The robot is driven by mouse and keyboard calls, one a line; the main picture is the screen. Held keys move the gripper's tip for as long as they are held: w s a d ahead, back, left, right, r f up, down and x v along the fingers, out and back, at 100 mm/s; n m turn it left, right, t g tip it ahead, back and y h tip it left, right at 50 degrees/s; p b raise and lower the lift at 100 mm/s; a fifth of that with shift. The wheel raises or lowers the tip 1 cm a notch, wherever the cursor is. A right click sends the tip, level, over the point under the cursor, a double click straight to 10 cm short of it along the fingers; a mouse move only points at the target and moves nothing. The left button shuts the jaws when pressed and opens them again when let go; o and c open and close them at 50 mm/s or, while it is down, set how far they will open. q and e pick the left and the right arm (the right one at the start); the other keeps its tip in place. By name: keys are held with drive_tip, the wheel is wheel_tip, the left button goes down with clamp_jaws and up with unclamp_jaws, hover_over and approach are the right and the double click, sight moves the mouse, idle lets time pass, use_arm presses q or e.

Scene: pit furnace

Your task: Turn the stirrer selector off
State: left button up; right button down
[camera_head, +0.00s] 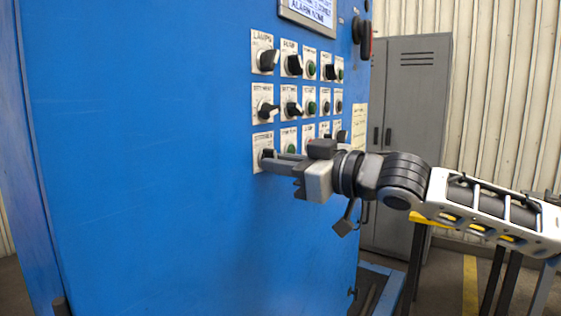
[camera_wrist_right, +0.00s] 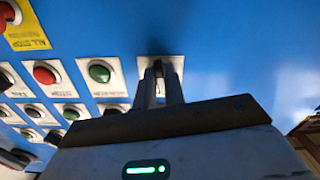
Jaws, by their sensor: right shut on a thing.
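The stirrer selector (camera_head: 264,153) is a dark knob on a white plate at the lower left of the panel's rows of controls. It also shows in the right wrist view, at the top middle, as a dark knob (camera_wrist_right: 158,68) between my fingers. My right gripper (camera_head: 272,161) comes in from the right and is shut on this knob. In the right wrist view its two fingers (camera_wrist_right: 160,88) lie on either side of the knob. The fingers hide much of the knob and plate, so its pointer direction cannot be told. My left gripper is not in view.
The blue cabinet (camera_head: 150,160) carries other selectors, such as the lamps knob (camera_head: 267,60), and several push buttons close above and beside the gripper. A red stop button (camera_wrist_right: 8,14) on a yellow plate shows in the wrist view. A grey locker (camera_head: 415,90) stands behind.

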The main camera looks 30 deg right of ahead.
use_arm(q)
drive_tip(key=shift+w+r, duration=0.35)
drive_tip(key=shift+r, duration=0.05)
use_arm(e)
drive_tip(key=n, duration=0.3)
drive_tip(key=shift+n, duration=0.3)
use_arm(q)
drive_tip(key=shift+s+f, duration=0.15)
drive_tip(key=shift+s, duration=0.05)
use_arm(e)
drive_tip(key=c, duration=1.5)
unclamp_jaws()
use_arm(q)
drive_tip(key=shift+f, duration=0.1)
use_arm(e)
drive_tip(key=shift+d, duration=0.1)
